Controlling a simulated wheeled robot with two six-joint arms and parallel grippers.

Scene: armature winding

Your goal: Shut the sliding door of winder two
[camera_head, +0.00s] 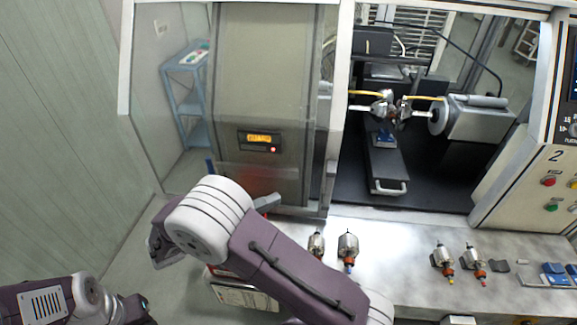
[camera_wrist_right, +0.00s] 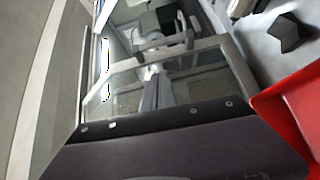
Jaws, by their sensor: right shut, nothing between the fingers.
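Winder two (camera_head: 520,170), marked with a 2, stands at the right in the head view. Its front opening is uncovered, and the spindle and the dark bed inside show clearly. A tinted, see-through framed panel (camera_head: 262,80), seemingly the sliding door, stands left of the opening. My right arm crosses the bottom middle of the head view. The tip of my right gripper (camera_head: 267,203) shows beside its white wrist, low in front of the panel; it is shut and empty, and the arm hides most of it. My left gripper (camera_head: 137,307) is partly seen at the bottom left, away from the winder.
Several armatures (camera_head: 348,250) stand on the grey bench in front of the opening. A red bin (camera_wrist_right: 290,110) shows at the right of the right wrist view. A blue shelf (camera_head: 185,95) stands behind the glass at the left. Buttons (camera_head: 549,181) are on winder two's front.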

